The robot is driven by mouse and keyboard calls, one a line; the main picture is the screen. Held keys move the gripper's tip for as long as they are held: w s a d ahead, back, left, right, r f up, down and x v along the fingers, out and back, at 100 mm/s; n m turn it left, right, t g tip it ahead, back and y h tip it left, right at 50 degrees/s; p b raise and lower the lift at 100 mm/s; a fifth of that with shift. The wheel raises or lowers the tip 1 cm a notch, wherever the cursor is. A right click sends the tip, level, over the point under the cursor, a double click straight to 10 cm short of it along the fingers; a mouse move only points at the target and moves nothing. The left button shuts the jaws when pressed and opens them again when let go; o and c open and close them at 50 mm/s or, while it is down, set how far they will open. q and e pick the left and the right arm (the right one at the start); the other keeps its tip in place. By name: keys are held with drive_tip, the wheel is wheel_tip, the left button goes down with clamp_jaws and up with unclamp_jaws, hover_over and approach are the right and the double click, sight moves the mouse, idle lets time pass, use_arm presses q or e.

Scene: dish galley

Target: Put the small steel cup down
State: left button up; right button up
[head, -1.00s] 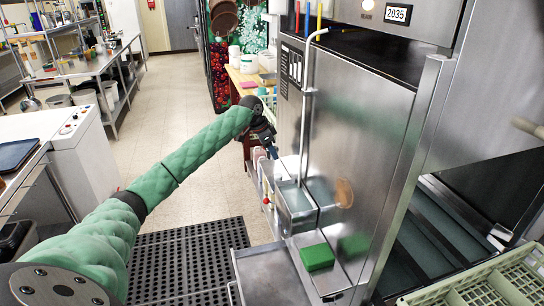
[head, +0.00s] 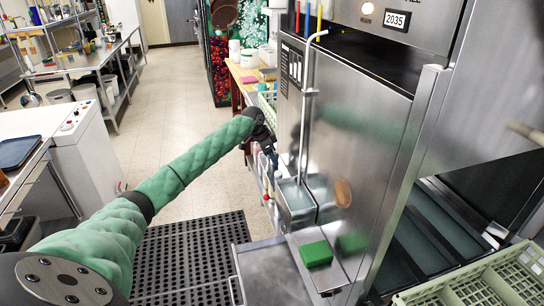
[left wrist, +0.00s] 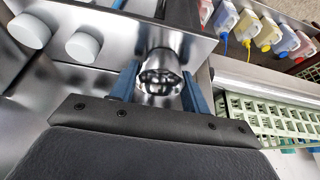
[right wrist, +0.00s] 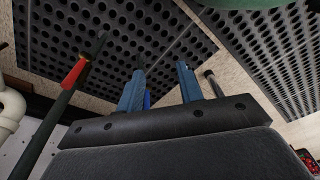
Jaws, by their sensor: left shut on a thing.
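The small steel cup (left wrist: 160,75) is shiny and round and sits between the two blue fingers of my left gripper (left wrist: 160,92) in the left wrist view. The fingers are shut on its sides. In the head view my left gripper (head: 272,155) is beside the left side of the steel machine, above the small steel basin; the cup cannot be made out there. What lies directly under the cup is hidden. My right gripper (right wrist: 160,85) shows only in the right wrist view, with its blue fingers apart and nothing clearly held between them.
The steel machine (head: 350,130) stands close at the right of my left gripper. A small steel basin (head: 298,200) and a green sponge (head: 316,253) are at its foot. A perforated black mat (head: 190,262) covers the floor.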

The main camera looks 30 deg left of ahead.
use_arm(q)
drive_tip(key=o, duration=1)
drive_tip(key=shift+f, duration=0.1)
use_arm(e)
drive_tip(key=shift+s, duration=0.1)
use_arm(q)
drive_tip(key=shift+a+r, duration=0.1)
drive_tip(key=shift+r, duration=0.15)
drive_tip(key=shift+s+a+r+b, duration=0.1)
drive_tip(key=shift+r+b, duration=0.2)
drive_tip(key=shift+r, duration=0.05)
drive_tip(key=shift+b+v, duration=1.45)
drive_tip(key=shift+v, duration=4.05)
use_arm(e)
wheel_tip(320, 180, up, 10)
drive_tip(key=w+a, duration=0.2)
drive_tip(key=shift+w+f+g, duration=0.15)
drive_tip(key=shift+f+g, duration=0.05)
drive_tip(key=shift+g, duration=0.1)
drive_tip(key=shift+a, duration=0.15)
use_arm(q)
drive_tip(key=shift+f, duration=0.15)
